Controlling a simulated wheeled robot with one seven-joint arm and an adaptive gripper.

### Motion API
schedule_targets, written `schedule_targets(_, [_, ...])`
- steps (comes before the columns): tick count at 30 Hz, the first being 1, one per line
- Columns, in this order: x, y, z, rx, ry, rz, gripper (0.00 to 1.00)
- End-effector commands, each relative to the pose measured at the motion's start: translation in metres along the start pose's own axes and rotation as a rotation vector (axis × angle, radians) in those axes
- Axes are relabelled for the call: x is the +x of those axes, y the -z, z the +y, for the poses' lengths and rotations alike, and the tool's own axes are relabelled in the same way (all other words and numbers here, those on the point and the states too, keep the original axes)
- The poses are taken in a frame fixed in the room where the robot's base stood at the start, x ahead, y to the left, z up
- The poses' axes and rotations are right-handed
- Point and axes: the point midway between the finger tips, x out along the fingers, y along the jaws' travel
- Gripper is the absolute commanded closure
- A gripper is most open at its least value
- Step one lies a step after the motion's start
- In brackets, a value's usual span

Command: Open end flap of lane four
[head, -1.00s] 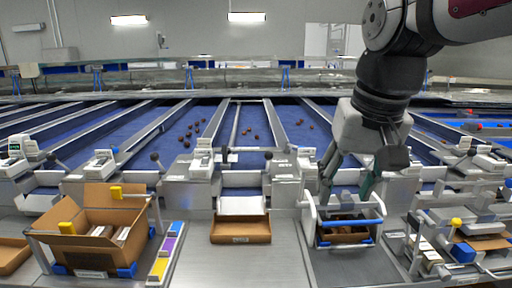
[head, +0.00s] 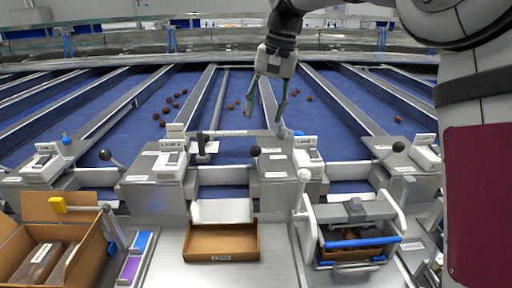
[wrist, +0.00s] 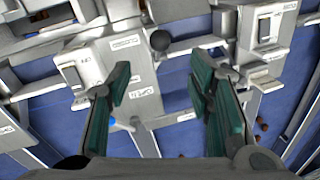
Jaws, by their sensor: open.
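A central lane ends at a pale flap (head: 222,210) above a cardboard tray. The control box to its left (head: 170,160) seems to read LANE 4, but the print is small. A lever with a black knob (head: 255,151) stands at the right side of this lane's end. My gripper (head: 265,115) points down, open and empty, with its green fingers above and behind that knob. In the wrist view my fingers (wrist: 160,88) are spread apart, and a black knob (wrist: 160,40) shows ahead between them, not touched.
The cardboard tray (head: 221,254) sits below the flap. A crate with a blue handle (head: 360,242) stands to the right, and an open carton (head: 85,205) to the left. Other black-knobbed levers (head: 105,154) stand beside neighbouring lanes. Several dates lie on the blue belts (head: 180,100).

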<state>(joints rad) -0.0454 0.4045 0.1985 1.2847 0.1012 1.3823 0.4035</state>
Motion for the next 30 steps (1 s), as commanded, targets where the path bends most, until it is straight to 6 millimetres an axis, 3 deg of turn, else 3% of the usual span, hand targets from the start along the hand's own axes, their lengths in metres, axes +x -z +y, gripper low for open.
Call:
schedule_targets(15, [0.096,-0.002,0.001,0.000,-0.001,-0.003,0.53])
schedule_targets(21, [0.117,-0.001,0.001,0.000,0.000,-0.001,0.53])
schedule_targets(30, [0.123,-0.001,0.001,-0.001,0.000,0.001,0.53])
